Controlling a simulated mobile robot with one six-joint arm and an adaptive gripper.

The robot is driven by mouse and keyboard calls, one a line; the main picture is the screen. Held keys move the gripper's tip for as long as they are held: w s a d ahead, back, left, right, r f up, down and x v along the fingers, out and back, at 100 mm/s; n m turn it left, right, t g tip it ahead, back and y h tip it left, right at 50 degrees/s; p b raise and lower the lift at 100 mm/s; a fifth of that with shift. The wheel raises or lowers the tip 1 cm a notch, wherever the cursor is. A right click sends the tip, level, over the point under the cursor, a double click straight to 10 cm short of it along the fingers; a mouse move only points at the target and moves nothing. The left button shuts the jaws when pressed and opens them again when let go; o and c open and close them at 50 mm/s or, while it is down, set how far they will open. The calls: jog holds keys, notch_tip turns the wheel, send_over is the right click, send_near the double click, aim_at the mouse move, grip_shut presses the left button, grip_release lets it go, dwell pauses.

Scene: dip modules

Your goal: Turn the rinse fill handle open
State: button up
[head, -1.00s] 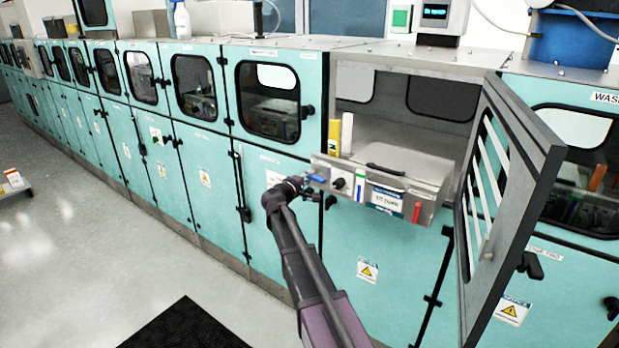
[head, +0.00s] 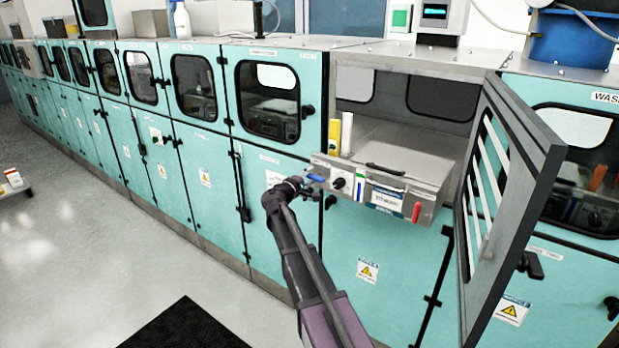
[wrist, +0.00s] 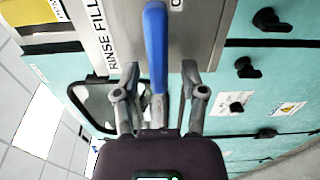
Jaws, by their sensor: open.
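The blue rinse fill handle (head: 315,177) sticks out at the left end of the grey module front in the open bay. In the wrist view the blue handle (wrist: 156,45) stands along the picture's vertical, beside the "RINSE FILL" label (wrist: 100,40). My gripper (wrist: 160,78) is open, with one finger on each side of the handle's lower end. I cannot tell whether either finger touches it. In the head view my gripper (head: 300,184) is at the handle, small and partly hidden by my wrist.
A black knob (head: 338,183) and a red handle (head: 416,212) sit on the same front, right of the blue handle. The open bay door (head: 510,180) stands out at the right. Closed teal cabinets line the left.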

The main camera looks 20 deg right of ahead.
jog(key=shift+s+a, duration=0.1)
jog(key=shift+a, duration=0.05)
jog(key=v, duration=1.1)
jog(key=shift+s+a, duration=0.2)
jog(key=shift+a, duration=0.1)
jog(key=s+d+f+m+g+y, duration=0.3)
jog(key=s+f+m+g+y, duration=0.3)
jog(key=s+f, duration=0.8)
jog(key=s+a+f+g+y, duration=0.2)
jog(key=s+a+y, duration=0.2)
jog(key=s, duration=0.3)
jog(key=s+a+f+m+g+y, duration=0.1)
jog(key=s+a+y, duration=0.3)
jog(key=s, duration=0.4)
jog(key=shift+s+f+g+y, duration=0.3)
jog(key=shift+f+g, duration=0.5)
jog(key=shift+f, duration=0.05)
